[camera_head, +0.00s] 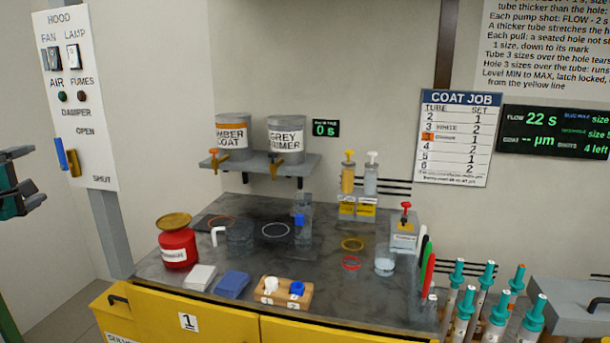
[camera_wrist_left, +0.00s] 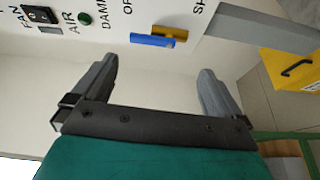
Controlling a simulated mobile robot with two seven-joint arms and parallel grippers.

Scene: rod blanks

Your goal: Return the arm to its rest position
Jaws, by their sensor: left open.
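My left gripper (camera_head: 30,175) shows at the left edge of the head view, in the air to the left of the hood panel (camera_head: 76,120). It is apart from the panel and from the bench. In the left wrist view, its two grey fingers stand wide apart with nothing between them (camera_wrist_left: 158,75). The panel's damper lever, with blue and yellow parts (camera_wrist_left: 152,40), appears beyond the fingers, and it is apart from them. My right gripper is not in view.
The dark bench top (camera_head: 210,275) holds a red can (camera_head: 178,248), a blue sponge-like block (camera_head: 232,285) and a wooden holder (camera_head: 284,294). Two labelled tanks stand on a wall shelf (camera_head: 262,166). Teal-topped tubes (camera_head: 497,317) stand at the right. Air around my left gripper looks free.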

